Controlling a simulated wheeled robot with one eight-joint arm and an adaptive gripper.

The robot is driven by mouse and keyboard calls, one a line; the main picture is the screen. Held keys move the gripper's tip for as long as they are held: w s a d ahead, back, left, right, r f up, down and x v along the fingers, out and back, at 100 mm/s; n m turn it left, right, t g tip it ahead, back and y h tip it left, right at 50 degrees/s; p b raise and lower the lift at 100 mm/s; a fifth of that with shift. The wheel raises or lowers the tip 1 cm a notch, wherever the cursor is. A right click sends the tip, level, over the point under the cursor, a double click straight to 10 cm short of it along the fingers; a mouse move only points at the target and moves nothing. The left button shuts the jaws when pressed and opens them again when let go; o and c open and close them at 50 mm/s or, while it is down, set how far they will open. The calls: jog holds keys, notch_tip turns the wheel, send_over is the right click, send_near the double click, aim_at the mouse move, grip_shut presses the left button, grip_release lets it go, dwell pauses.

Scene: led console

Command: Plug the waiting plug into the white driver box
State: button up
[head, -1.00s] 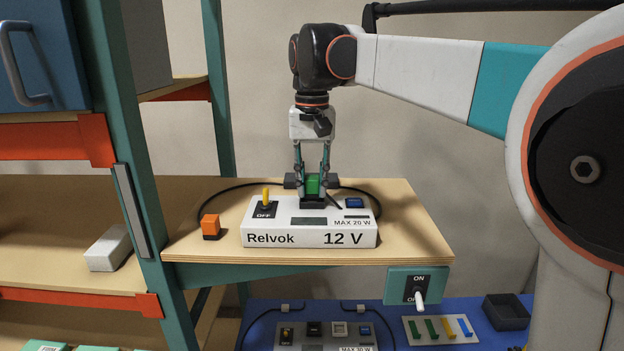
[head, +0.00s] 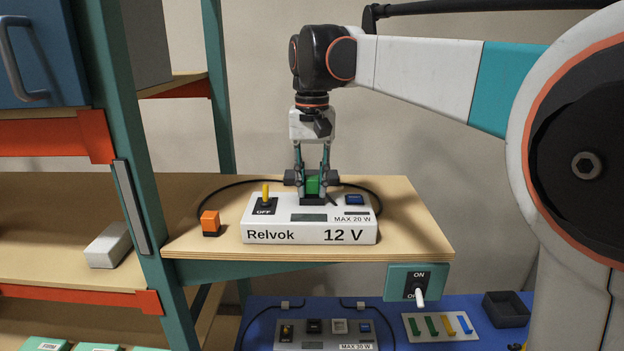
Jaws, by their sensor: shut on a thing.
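The white driver box (head: 290,236) stands on the wooden shelf top, marked "Relvok", "12 V" and "MAX 20 W". A yellow toggle (head: 265,194) on its top is labelled OFF, and a blue part (head: 354,200) sits at its back right. My gripper (head: 312,181) points straight down over the middle back of the box. It is shut on a green plug (head: 312,186), with a finger on each side. A black piece (head: 312,201) shows under the plug at the box top. I cannot tell whether the plug is seated.
An orange block with a dark base (head: 210,223) stands left of the box. A black cable (head: 210,205) loops behind the box. A switch plate (head: 416,283) hangs at the shelf's front right. A green post (head: 150,200) bounds the left.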

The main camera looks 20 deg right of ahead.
aim_at(312, 177)
jog(key=shift+f, duration=0.2)
dwell(0.7)
jog(key=o, duration=1.1)
jog(key=shift+o, duration=0.2)
jog(key=o, duration=0.5)
jog(key=shift+o, duration=0.2)
jog(key=shift+r, duration=0.15)
jog(key=shift+r+p, duration=2.2)
jog(key=shift+r, duration=0.75)
